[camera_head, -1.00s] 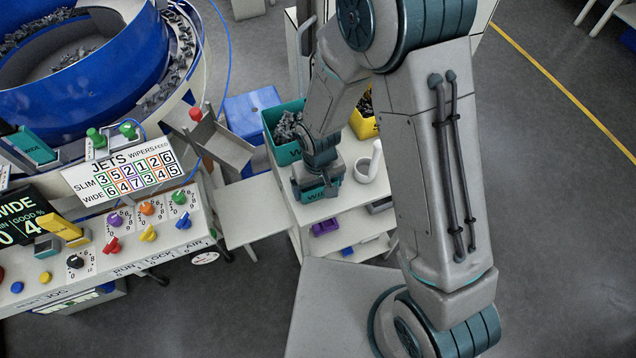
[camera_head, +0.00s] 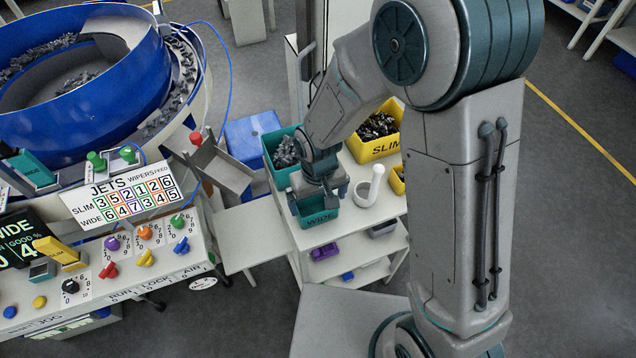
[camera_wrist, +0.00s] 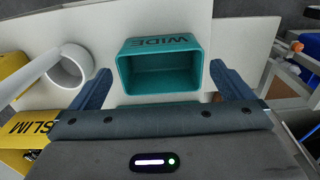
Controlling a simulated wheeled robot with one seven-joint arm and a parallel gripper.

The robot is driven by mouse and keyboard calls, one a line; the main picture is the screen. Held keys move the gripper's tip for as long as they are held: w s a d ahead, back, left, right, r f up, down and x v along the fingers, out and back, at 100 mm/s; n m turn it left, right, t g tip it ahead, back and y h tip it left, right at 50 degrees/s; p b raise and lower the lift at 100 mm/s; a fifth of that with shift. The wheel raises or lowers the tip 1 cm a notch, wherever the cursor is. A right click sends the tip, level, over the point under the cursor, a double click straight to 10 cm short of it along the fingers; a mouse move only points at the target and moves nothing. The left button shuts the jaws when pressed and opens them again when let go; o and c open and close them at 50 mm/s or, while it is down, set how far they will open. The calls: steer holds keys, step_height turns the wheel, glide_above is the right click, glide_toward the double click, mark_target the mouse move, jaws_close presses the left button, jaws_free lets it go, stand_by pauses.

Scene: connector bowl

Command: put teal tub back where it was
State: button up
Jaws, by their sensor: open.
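The small teal tub (camera_head: 320,226), marked WIDE, stands upright on the white shelf top. It appears empty in the wrist view (camera_wrist: 160,88). My gripper (camera_head: 322,190) is just above it in the head view, hiding part of its opening. In the wrist view my gripper (camera_wrist: 160,76) is open, with one finger to each side of the tub and a gap at both sides. I cannot tell how far the fingertips are above the rim.
A larger teal bin (camera_head: 270,152) of dark parts stands behind the tub. A yellow SLIM bin (camera_head: 385,148) and a white cup with a handle (camera_head: 366,194) are to the right. The control panel (camera_head: 130,255) is at left; a bare side shelf (camera_head: 248,236) adjoins.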

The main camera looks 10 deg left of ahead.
step_height(320, 180, up, 7)
steer(key=d+r+m+t, duration=0.2)
steer(key=d+r+m, duration=0.1)
steer(key=d+r, duration=0.9)
steer(key=s+d+r+m+t, duration=0.1)
steer(key=s+d+r+m, duration=0.2)
steer(key=s+d, duration=0.4)
steer(key=d, duration=0.3)
steer(key=shift+s+d+r, duration=0.15)
steer(key=shift+s+r, duration=0.05)
steer(key=shift+s, duration=0.1)
